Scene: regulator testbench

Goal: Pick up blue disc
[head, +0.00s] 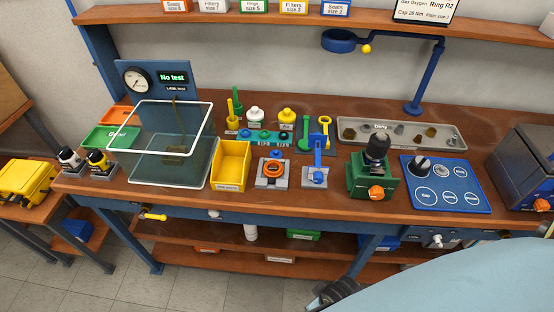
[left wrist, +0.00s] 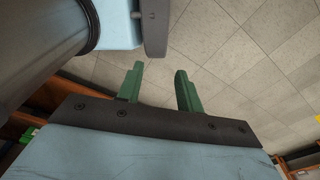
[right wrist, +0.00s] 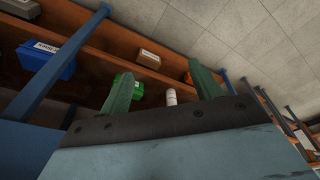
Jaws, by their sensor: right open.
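I cannot pick out a blue disc for certain. Small round pieces sit on a teal rack (head: 274,145) in the middle of the bench, too small for me to tell their colours. My left gripper (left wrist: 158,82) is open and empty in the left wrist view, above the tiled floor; it is not in the head view. My right gripper (right wrist: 163,88) is open and empty, with the shelf under the bench behind its fingers. In the head view the light-blue right arm covers the lower right corner, below and in front of the bench edge.
On the bench stand a yellow bin (head: 231,165), a clear tank (head: 150,171), a grey fixture with an orange ring (head: 272,170), a blue lever device (head: 318,160), a green block (head: 372,180) with a dark regulator, a blue mat (head: 447,184) and a grey tray (head: 440,139).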

